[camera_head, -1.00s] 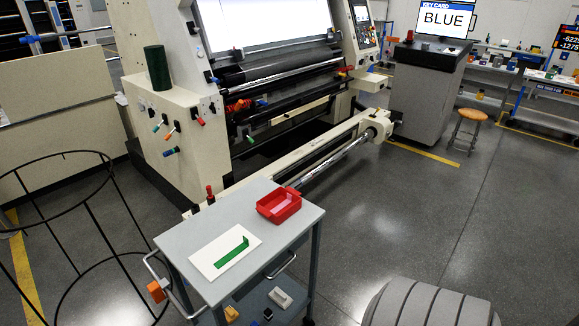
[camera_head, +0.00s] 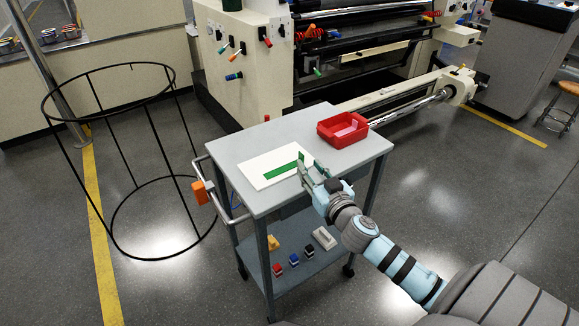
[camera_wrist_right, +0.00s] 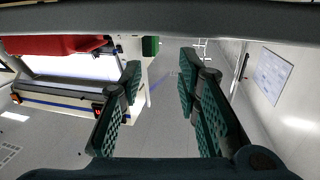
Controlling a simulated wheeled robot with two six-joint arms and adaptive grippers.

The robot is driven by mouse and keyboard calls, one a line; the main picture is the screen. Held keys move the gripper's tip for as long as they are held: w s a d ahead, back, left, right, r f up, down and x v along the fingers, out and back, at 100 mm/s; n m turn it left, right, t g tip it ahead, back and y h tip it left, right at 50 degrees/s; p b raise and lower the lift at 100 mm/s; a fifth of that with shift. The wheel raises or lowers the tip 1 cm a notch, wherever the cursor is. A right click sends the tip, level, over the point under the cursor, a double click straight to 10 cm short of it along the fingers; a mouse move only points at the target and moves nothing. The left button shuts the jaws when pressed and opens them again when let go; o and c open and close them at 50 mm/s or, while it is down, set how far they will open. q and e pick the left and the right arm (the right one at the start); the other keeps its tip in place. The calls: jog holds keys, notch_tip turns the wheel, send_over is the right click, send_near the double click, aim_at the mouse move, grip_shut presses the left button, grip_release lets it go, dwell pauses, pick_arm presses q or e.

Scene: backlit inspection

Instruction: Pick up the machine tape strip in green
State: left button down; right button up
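The green tape strip (camera_head: 280,170) lies on a white sheet (camera_head: 258,163) on the grey cart top. Its right end stands up as a short tab. My right gripper (camera_head: 307,168) is at that right end, with its fingertips close beside the tab. In the right wrist view the two green-padded fingers (camera_wrist_right: 158,85) are apart with a gap between them. A small green patch (camera_wrist_right: 150,46) shows beyond them there; I cannot tell if it is the strip. Whether the fingers touch the strip is unclear. My left gripper is out of view.
A red bin (camera_head: 342,128) stands at the cart's back right, and also shows in the right wrist view (camera_wrist_right: 55,46). The cart's lower shelf (camera_head: 287,250) holds several small items. A black wire hoop frame (camera_head: 113,255) stands on the floor to the left.

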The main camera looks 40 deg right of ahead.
aim_at(303, 156)
jog(key=shift+w+d, duration=0.15)
jog(key=shift+w, duration=0.45)
jog(key=p+x, duration=0.1)
jog(key=x, duration=0.4)
jog(key=shift+s+d+r, duration=0.1)
jog(key=shift+d, duration=0.1)
jog(key=shift+w, duration=0.25)
jog(key=shift+s, duration=0.1)
grip_shut()
